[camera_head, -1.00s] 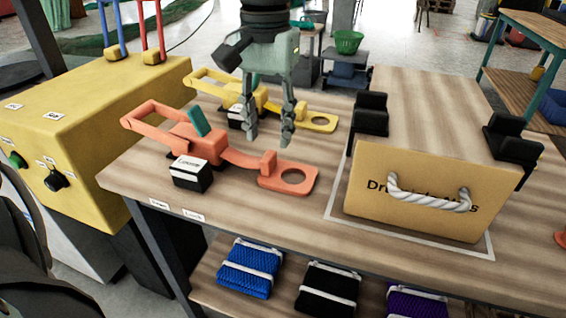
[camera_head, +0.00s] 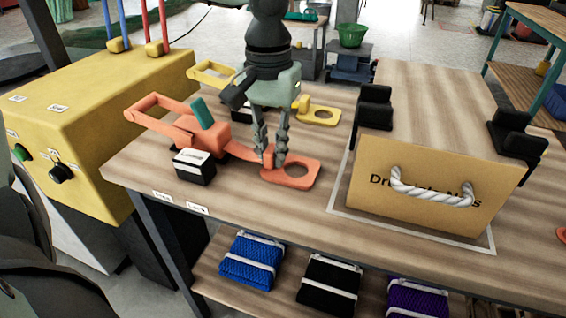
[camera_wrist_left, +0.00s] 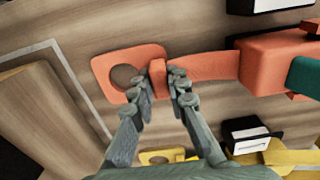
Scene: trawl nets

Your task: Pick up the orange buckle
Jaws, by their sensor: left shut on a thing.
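The orange buckle (camera_head: 296,175) lies on the wooden table, with a plate that has a round hole at its right end and a long handle at its left. My left gripper (camera_head: 271,160) points down at it, with its fingers on both sides of the raised block next to the holed plate. In the left wrist view, the fingers (camera_wrist_left: 163,90) are shut on that block of the orange buckle (camera_wrist_left: 215,66). The buckle still appears to rest on the table. My right gripper is not in view.
A yellow buckle (camera_head: 317,115) lies just behind, partly hidden by my arm. A small black-and-white box (camera_head: 194,167) stands in front of the orange buckle. A tan box with a rope handle (camera_head: 430,201) stands to the right. A yellow machine (camera_head: 100,110) is at left.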

